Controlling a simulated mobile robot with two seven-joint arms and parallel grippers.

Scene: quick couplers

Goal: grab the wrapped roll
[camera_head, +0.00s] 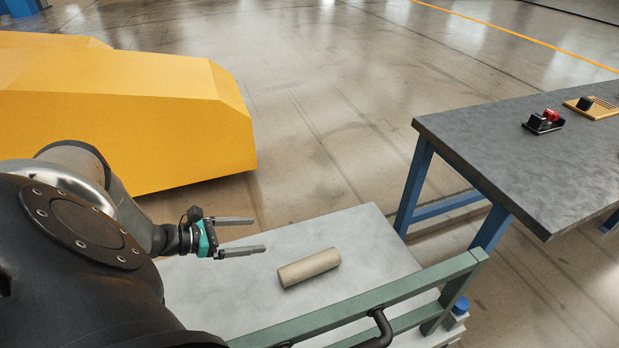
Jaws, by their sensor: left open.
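The wrapped roll (309,267) is a plain tan-brown cylinder. It lies on its side on the grey top of a cart (362,232), tilted slightly up to the right in the picture. My left gripper (258,235) comes in from the left, with its two grey fingers spread apart and nothing between them. Its fingertips point right, to the upper left of the roll and apart from it. My right gripper is not in view.
The cart has a green rail (400,289) along its near side. A grey workbench (545,150) with blue legs stands at the right, holding a black tray with red and black parts (543,122) and a yellow-orange tray (592,108). A large yellow block (130,120) stands at the left.

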